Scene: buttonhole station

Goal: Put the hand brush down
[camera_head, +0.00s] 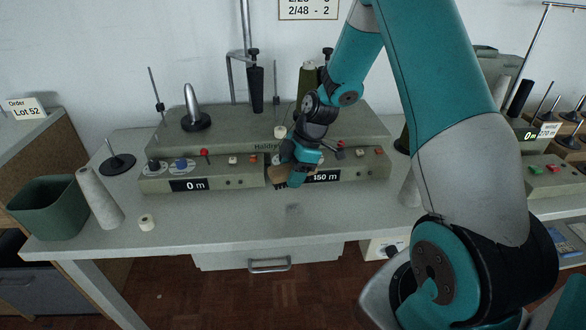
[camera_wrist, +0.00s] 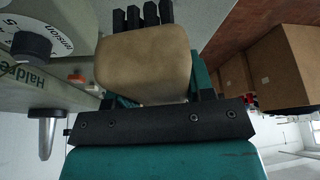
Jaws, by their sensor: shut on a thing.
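The hand brush (camera_wrist: 145,62) has a tan wooden body and several dark bristle tufts, which show at the top of the wrist view. My gripper (camera_head: 290,174) is shut on the brush body, with its fingers on either side of it. In the head view, only part of the brown brush (camera_head: 277,173) shows past the gripper, in front of the grey winding machine's face. The gripper hides part of the machine's right display. I cannot tell whether the brush touches the machine or the table.
The grey winding machine (camera_head: 230,181) stands along the back of the table (camera_head: 215,230). The table's front middle is clear. Another cone (camera_head: 409,188) stands right, beside my arm.

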